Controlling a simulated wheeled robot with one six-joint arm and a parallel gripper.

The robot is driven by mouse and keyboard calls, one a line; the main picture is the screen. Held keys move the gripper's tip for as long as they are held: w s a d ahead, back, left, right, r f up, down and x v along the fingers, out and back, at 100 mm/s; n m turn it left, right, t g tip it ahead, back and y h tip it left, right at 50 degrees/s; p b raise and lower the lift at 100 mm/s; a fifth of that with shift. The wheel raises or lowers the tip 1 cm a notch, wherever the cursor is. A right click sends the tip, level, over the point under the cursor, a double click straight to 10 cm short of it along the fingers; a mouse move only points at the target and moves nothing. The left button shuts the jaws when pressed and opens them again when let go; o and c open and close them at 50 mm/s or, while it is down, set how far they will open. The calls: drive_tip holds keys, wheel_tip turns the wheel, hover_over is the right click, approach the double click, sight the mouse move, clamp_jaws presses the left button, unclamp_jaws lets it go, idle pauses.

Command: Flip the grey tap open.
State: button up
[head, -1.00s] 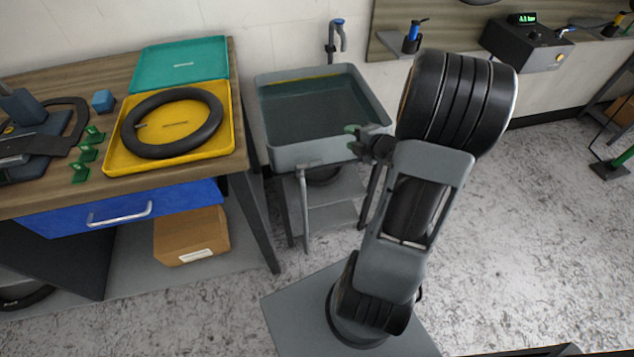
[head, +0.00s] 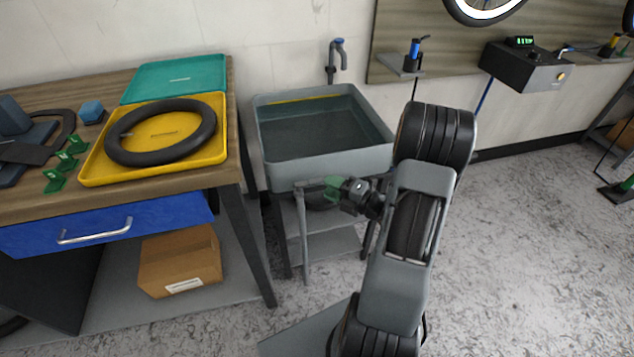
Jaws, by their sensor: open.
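The grey basin (head: 325,165) holds dark water and stands on a frame against the wall. A grey pipe with a bent top (head: 303,215) hangs at the basin's front, left of my gripper; I cannot tell for sure whether it is the grey tap. A grey spout with a blue top (head: 338,60) is on the wall behind the basin. My gripper (head: 330,188), with green fingertips, is open and empty in front of the basin's lower front wall. It points left, toward the bent pipe, and looks apart from it. My arm hides the basin's right front corner.
A workbench at left carries a yellow tray (head: 90,175) with a black tube (head: 160,132), a teal tray (head: 175,78) and small green parts. A cardboard box (head: 180,260) sits on its lower shelf. A control box (head: 525,67) is on the right wall.

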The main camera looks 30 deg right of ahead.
sight(317, 179)
drive_tip(key=shift+x, duration=2.45)
drive_tip(key=shift+c, duration=0.4)
clamp_jaws()
